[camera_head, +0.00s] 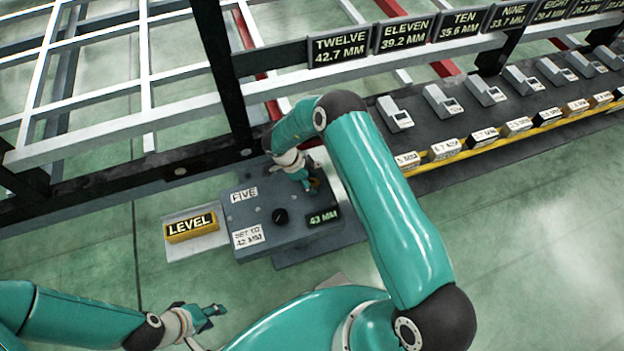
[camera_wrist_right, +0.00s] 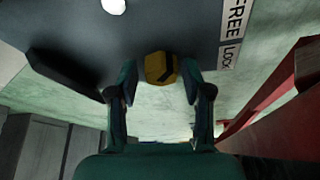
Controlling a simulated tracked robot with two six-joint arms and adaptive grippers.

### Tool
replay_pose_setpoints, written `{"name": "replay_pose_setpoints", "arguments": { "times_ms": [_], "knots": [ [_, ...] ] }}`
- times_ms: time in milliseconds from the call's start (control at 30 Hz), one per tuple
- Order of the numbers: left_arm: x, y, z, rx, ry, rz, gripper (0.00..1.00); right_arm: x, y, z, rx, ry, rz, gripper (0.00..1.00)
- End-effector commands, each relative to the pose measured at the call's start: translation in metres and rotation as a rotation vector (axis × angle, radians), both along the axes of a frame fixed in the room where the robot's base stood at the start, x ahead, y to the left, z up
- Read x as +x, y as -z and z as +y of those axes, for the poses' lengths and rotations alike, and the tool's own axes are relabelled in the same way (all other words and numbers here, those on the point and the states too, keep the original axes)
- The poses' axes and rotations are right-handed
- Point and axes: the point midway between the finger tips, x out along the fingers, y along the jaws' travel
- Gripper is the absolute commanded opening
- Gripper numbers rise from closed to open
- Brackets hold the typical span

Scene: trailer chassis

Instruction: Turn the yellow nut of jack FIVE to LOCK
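The yellow nut (camera_wrist_right: 160,67) has a dark mark and lies between the fingers of my right gripper (camera_wrist_right: 159,78). A gap shows on each side of the nut. A FREE label (camera_wrist_right: 237,15) and a LOCK label (camera_wrist_right: 229,57) are right of the nut. In the head view my right gripper (camera_head: 312,186) hides most of the nut. My left gripper (camera_head: 211,313) is low, away from the panel; its opening is unclear.
A yellow LEVEL block (camera_head: 192,227) sits on a light plate left of the panel. The black chassis rail (camera_head: 130,182) runs behind. A grey bench (camera_head: 470,120) with several labelled blocks stands at right. Green floor is clear at lower left.

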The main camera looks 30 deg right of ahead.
Motion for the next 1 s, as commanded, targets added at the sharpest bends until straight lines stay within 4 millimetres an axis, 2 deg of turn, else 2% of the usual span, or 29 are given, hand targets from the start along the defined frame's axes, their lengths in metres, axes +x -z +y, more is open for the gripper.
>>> {"name": "replay_pose_setpoints", "arguments": {
  "times_ms": [33,200,267,367,600,900,933,1000],
  "knots": [
    [0.0,0.0,0.0,0.0,0.0,0.0,0.4,0.0001,-0.0001,0.0002,0.0,0.0,0.0,0.36],
    [0.0,0.0,0.0,0.0,0.0,0.0,0.4,0.0,-0.0001,0.0006,0.0,-0.001,0.0,0.08],
    [0.0,0.0,0.0,0.0,0.0,0.0,0.4,-0.0002,0.0,0.0007,0.001,-0.001,0.001,0.0],
    [0.0,-0.0002,0.0,0.0,0.0,0.0,0.4,0.0,0.0001,0.0007,0.001,0.02,0.001,0.0],
    [0.0,0.002,0.0,0.0,0.0,0.0,0.4,0.0017,0.0013,-0.0004,0.001,0.243,0.003,0.0],
    [0.0,0.0016,0.0,0.0,0.0,0.0,0.4,0.001,0.0004,0.0004,0.001,0.265,0.006,0.0],
    [0.0,0.0016,0.0,0.0,0.0,0.0,0.4,0.0009,0.0005,0.0004,0.001,0.265,0.006,0.39],
    [0.0,0.0016,0.0,0.0,0.0,0.0,0.4,0.0009,0.0006,0.0005,0.001,0.264,0.006,0.51]
  ]
}}
